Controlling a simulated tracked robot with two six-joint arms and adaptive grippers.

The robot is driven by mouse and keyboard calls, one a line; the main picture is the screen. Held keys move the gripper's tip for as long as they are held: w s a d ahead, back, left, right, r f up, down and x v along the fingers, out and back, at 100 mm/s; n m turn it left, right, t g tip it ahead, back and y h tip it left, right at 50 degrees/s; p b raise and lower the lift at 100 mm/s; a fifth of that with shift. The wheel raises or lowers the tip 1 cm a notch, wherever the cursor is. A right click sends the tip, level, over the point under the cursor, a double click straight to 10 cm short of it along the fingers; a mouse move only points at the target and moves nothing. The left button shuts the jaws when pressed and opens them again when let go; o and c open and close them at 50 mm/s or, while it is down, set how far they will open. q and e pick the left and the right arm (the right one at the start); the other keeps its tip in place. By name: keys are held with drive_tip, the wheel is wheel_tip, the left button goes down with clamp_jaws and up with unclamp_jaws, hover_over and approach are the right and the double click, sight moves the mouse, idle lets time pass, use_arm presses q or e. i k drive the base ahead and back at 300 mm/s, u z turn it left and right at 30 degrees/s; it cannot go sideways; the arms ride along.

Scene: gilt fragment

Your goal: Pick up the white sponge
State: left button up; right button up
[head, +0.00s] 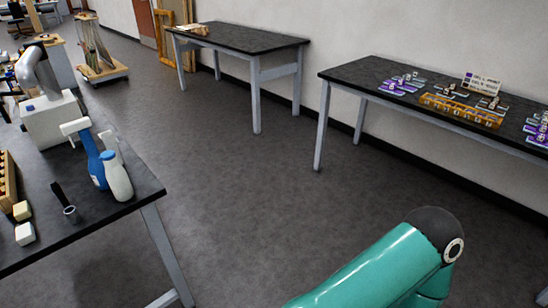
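A small white block (25,234) that looks like the white sponge lies on the black-topped table (95,218) at the left, near its front edge. A cream-yellow block (21,210) lies just behind it. Neither of my grippers shows in the head view. A teal link of my arm reaches in at the bottom right, over the floor and far from the white block.
Two black tables (240,38) (365,75) stand along the wall. The grey floor between is clear.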

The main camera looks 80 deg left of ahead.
sight(25, 234)
drive_tip(key=z, duration=0.2)
drive_tip(key=i, duration=0.2)
drive_tip(key=u, duration=3.05)
drive_tip(key=i, duration=0.3)
drive_tip(key=u, duration=1.85)
drive_tip(key=k, duration=0.6)
drive_tip(key=u, duration=0.45)
drive_tip(key=i, duration=1.65)
drive_tip(key=z, duration=0.45)
